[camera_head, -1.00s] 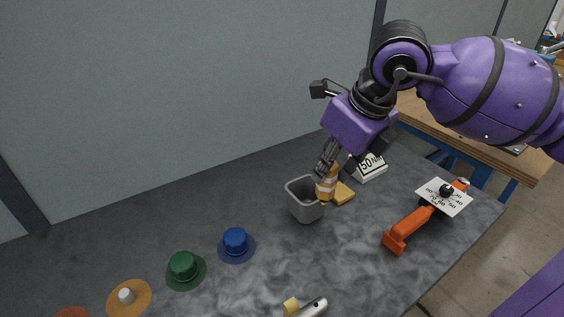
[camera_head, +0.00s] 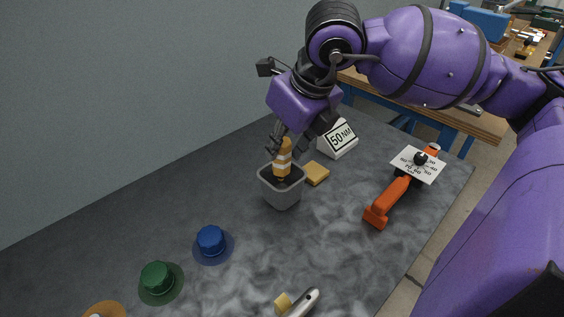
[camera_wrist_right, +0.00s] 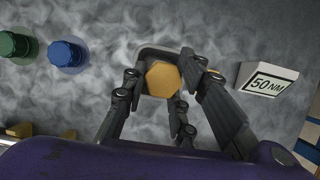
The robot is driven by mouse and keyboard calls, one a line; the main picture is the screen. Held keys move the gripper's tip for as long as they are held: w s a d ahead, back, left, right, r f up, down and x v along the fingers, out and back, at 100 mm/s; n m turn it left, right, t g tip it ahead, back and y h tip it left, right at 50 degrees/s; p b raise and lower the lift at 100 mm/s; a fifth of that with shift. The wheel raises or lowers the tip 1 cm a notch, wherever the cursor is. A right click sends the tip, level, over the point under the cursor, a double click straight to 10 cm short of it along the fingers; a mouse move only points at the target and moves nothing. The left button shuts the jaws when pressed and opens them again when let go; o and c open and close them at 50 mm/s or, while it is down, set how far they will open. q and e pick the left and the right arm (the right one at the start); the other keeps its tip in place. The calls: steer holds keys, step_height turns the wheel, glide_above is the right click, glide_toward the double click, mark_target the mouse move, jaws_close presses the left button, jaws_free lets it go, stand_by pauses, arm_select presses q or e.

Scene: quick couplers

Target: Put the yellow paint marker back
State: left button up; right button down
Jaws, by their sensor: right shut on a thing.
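The yellow paint marker (camera_head: 282,158) is an orange-yellow cylinder with a pale band, held upright. In the head view its lower end is over or inside the mouth of a grey square cup (camera_head: 283,196); I cannot tell how deep. My right gripper (camera_head: 284,144) is shut on its upper part from above. In the right wrist view the marker's round yellow end (camera_wrist_right: 162,79) shows between the fingers of the right gripper (camera_wrist_right: 160,95), with the cup's rim (camera_wrist_right: 150,52) around it. My left gripper is not in view.
A yellow block (camera_head: 316,173) lies beside the cup. A white "50 NM" sign (camera_head: 338,139) stands behind it. Blue (camera_head: 211,241) and green (camera_head: 158,279) hat-shaped pieces stand to the left. A pale-handled tool (camera_head: 302,303) lies in front.

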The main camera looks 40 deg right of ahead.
mark_target(283, 164)
steer(key=shift+f, duration=2.55)
steer(key=shift+f+b, duration=0.15)
steer(key=shift+b, duration=0.15)
steer(key=c, duration=1.4)
jaws_free()
steer(key=p+v, duration=0.1)
steer(key=v, duration=0.6)
steer(key=shift+s+d+r, duration=0.15)
steer(key=shift+s+r, duration=0.1)
steer(key=shift+s, duration=0.1)
steer(key=shift+s+f, duration=0.1)
